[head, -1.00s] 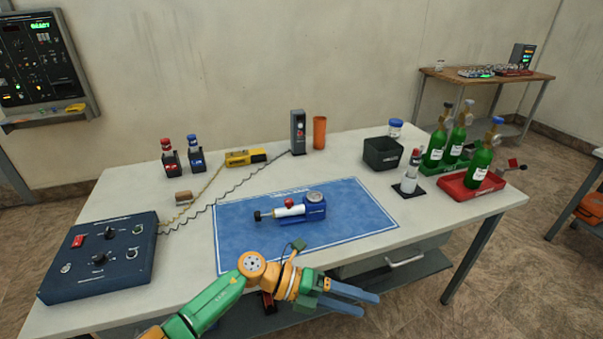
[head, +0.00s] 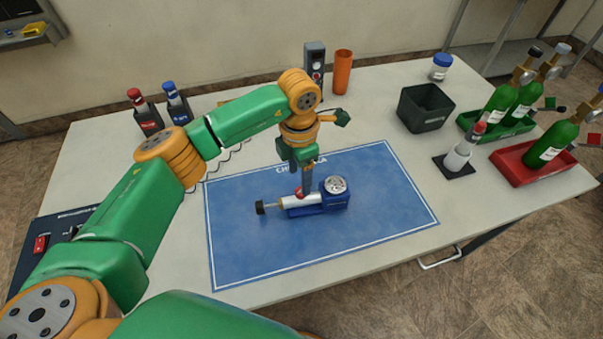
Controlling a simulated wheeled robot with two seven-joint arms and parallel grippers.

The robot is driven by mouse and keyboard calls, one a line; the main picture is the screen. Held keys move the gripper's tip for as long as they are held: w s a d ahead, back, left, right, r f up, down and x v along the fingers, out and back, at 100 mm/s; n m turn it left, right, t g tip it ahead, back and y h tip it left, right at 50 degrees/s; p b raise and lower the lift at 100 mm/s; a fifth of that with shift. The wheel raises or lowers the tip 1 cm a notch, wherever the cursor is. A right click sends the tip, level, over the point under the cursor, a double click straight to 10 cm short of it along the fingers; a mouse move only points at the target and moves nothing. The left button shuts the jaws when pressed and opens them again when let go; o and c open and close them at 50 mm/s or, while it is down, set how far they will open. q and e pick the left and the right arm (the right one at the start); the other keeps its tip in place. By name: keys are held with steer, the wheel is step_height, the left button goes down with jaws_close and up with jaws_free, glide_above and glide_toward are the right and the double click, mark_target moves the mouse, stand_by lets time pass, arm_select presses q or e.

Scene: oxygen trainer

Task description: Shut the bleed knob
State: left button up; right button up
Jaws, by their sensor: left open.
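The hand pump (head: 318,202) lies on the blue mat (head: 245,245), with a white barrel, a blue body and a round gauge (head: 336,185) on its right end. A black handle (head: 262,207) sticks out at its left end. A small red knob (head: 298,191), which looks like the bleed knob, sits on top of the barrel and is partly hidden by a finger. My left gripper (head: 304,190) points straight down over the pump, its fingertips at the red knob. It is open, though its fingers overlap in this view. I cannot tell whether they touch the knob. My right gripper is not in view.
Behind the mat stand a grey meter box (head: 314,66) and an orange cylinder (head: 343,72). A black bin (head: 425,108) is at the right, near green bottles in a red tray (head: 505,165) and a green tray (head: 470,122). The mat's front part is clear.

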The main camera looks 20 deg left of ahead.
mark_target(300, 191)
arm_select(q)
steer(key=f, duration=0.4)
steer(key=shift+s+d+p, duration=0.2)
steer(key=shift+s+p, duration=0.15)
steer(key=shift+p, duration=0.05)
steer(key=shift+w+a+f, duration=0.1)
steer(key=shift+w+f, duration=0.1)
steer(key=shift+f, duration=0.05)
jaws_close()
